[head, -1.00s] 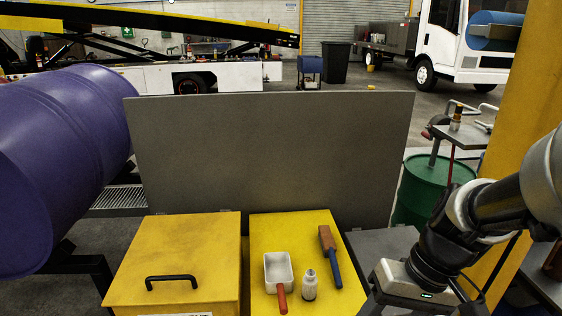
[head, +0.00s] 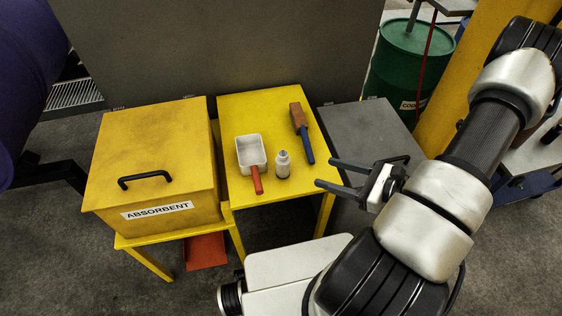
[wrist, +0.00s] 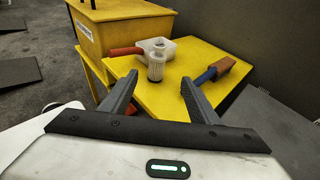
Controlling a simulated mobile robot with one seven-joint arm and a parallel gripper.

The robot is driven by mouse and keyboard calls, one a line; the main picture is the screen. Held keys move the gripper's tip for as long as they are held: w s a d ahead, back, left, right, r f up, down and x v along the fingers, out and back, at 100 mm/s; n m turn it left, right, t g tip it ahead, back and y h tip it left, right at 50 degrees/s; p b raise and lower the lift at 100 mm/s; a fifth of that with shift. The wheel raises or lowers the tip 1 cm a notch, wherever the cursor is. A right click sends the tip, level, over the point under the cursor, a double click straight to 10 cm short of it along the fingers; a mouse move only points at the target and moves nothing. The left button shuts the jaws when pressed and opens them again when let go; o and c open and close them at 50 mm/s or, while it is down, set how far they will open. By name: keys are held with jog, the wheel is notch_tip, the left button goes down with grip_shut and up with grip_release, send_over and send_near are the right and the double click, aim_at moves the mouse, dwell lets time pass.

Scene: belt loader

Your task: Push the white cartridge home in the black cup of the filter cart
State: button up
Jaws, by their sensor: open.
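I cannot make out the black cup or the filter cart in the current views.
A white scoop with a red handle (head: 251,152) lies left of the cylinder. A brush with a blue handle (head: 300,122) lies behind it to the right. A yellow absorbent bin (head: 160,150) stands left, a grey panel (head: 220,40) behind, a green drum (head: 405,65) back right.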

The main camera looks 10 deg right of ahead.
aim_at(289, 164)
jog(key=b+x, duration=0.2)
jog(key=x, duration=0.9)
jog(key=shift+s+a+f, duration=0.1)
jog(key=b+x, duration=0.1)
jog(key=x, duration=0.4)
jog(key=shift+a+f, duration=0.1)
jog(key=shift+a, duration=0.05)
jog(key=shift+c, duration=0.3)
jog(key=c, duration=1.1)
